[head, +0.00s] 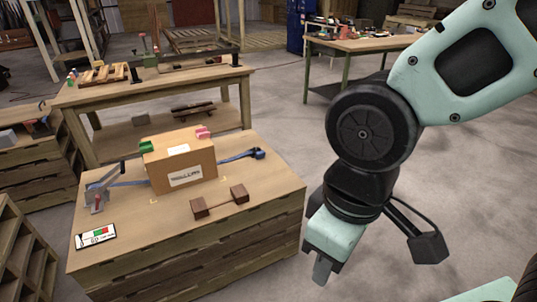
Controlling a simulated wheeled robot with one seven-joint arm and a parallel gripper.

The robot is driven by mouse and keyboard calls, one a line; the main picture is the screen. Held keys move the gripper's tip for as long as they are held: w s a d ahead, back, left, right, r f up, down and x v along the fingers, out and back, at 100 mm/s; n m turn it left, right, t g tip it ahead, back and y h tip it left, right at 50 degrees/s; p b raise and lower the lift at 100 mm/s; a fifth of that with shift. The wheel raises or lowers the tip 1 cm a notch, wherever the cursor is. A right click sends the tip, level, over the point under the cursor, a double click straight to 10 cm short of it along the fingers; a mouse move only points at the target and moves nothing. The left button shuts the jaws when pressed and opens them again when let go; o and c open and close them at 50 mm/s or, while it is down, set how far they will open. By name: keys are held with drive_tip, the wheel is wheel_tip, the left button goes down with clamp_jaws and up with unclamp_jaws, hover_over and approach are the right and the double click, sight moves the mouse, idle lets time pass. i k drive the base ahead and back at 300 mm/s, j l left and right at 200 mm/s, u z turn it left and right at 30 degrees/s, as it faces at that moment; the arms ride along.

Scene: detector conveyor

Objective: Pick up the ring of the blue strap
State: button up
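A blue strap (239,157) lies across the wooden crate-like bench, on both sides of a cardboard box. Its right end has a small dark blue piece (258,153), which may be the ring; it is too small to tell. Its left part (130,183) runs to a grey metal device (100,190) with a red part. The strap's middle is hidden by the box. My gripper (322,268) points down to the right of the bench, well apart from the strap. Its fingers overlap in this view, so the opening does not show. I see nothing held in it.
The cardboard box (181,160) carries a green and a pink piece on top. A brown wooden dumbbell-shaped piece (219,201) and a card with coloured patches (95,236) lie on the bench (235,222). A workbench (160,86) stands behind. Open floor lies right of the bench.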

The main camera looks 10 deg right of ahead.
sight(260, 154)
drive_tip(key=i+l+u, duration=0.15)
drive_tip(key=i+l, duration=0.2)
drive_tip(key=i, duration=0.35)
drive_tip(key=i+l+u, duration=0.2)
drive_tip(key=i+l, duration=0.3)
drive_tip(key=i, duration=0.2)
drive_tip(key=i+l+u, duration=0.15)
drive_tip(key=i+l, duration=0.4)
drive_tip(key=i, duration=0.1)
